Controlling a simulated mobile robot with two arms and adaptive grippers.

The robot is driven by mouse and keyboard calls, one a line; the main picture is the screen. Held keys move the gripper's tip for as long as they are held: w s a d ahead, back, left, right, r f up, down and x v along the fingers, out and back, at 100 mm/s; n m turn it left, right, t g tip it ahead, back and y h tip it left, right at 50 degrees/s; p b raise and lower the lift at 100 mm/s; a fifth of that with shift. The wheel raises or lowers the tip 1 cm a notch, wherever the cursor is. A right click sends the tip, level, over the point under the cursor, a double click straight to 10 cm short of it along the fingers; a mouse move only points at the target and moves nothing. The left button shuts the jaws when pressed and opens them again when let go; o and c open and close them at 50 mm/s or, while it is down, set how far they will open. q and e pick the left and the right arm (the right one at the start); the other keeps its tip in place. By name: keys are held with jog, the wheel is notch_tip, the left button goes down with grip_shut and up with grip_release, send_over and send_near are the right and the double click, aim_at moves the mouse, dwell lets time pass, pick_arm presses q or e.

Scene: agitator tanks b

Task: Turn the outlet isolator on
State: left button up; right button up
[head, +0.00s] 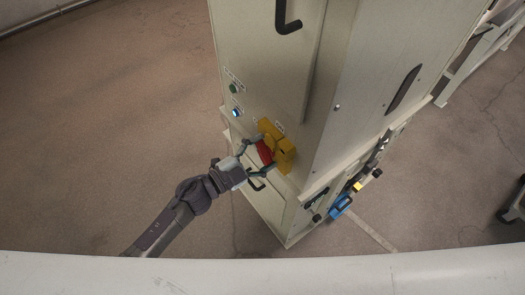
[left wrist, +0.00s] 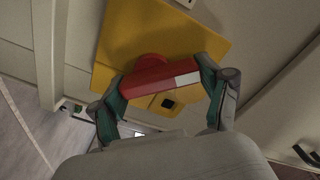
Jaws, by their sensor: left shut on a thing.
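The outlet isolator is a red handle (head: 264,152) on a yellow plate (head: 286,155), low on the front of the beige cabinet in the head view. My left gripper (head: 258,160) comes in from the left and is at the handle. In the left wrist view the red handle (left wrist: 160,76) has a white patch near its right end and a round red hub behind it. The left gripper's two green-padded fingers (left wrist: 162,98) are shut on the handle's ends, one on each side. The yellow plate (left wrist: 140,35) fills the background there. My right gripper is in neither view.
A green button (head: 233,88) and a blue-lit button (head: 237,112) sit on the cabinet above left of the isolator. A black door handle (head: 287,18) is higher up. Blue and yellow fittings (head: 341,206) stick out at the lower right side. The floor at left is clear.

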pick_arm(q)
jog(key=m, duration=0.2)
jog(key=m+b, duration=0.1)
jog(key=m, duration=0.1)
jog(key=shift+s+d+f+m, duration=0.1)
jog(key=shift+s+m, duration=0.05)
jog(key=shift+m, duration=0.15)
jog(key=shift+s+m+b, duration=0.1)
jog(key=shift+m+b, duration=0.5)
jog(key=shift+m, duration=1.3)
jog(key=o, duration=1.1)
jog(key=v, duration=1.2)
